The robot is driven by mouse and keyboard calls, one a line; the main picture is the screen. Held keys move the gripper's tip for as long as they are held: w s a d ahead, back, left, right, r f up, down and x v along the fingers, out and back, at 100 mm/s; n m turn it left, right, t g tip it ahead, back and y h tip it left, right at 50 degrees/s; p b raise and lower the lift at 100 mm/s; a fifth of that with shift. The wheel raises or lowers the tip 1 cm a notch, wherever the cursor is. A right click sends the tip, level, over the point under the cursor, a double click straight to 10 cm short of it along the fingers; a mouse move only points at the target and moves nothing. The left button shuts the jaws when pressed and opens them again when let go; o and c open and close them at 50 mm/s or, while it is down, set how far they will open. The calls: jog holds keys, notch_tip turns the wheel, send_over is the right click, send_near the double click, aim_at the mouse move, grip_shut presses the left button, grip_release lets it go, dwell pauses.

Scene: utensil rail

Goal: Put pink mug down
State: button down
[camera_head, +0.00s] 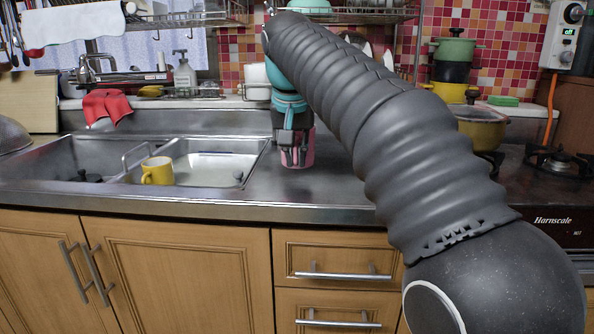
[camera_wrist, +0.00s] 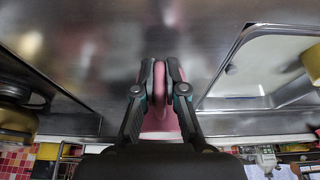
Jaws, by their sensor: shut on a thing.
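The pink mug (camera_head: 298,156) is at the steel counter (camera_head: 320,190), just right of the sink. My gripper (camera_head: 293,138) reaches down from above and is shut on it. In the wrist view the two fingers of my gripper (camera_wrist: 160,88) close on the rim or handle of the pink mug (camera_wrist: 160,122). The upper part of the mug is hidden behind my gripper in the head view. The mug looks upright. I cannot tell whether its base touches the counter.
The sink (camera_head: 75,150) lies to the left, with a yellow mug (camera_head: 157,171) in it. A gas stove (camera_head: 555,160) with a yellow pot (camera_head: 482,128) stands to the right, partly behind my arm. The counter in front of the pink mug is clear.

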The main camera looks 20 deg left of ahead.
jog(key=shift+d+f+b, duration=0.1)
jog(key=shift+f+b, duration=0.3)
jog(key=shift+f, duration=1.2)
jog(key=shift+f, duration=0.1)
jog(key=c, duration=1.2)
grip_release()
jog(key=p+v, duration=0.1)
jog(key=v, duration=1.1)
jog(key=shift+p, duration=0.4)
jog(key=shift+d, duration=0.1)
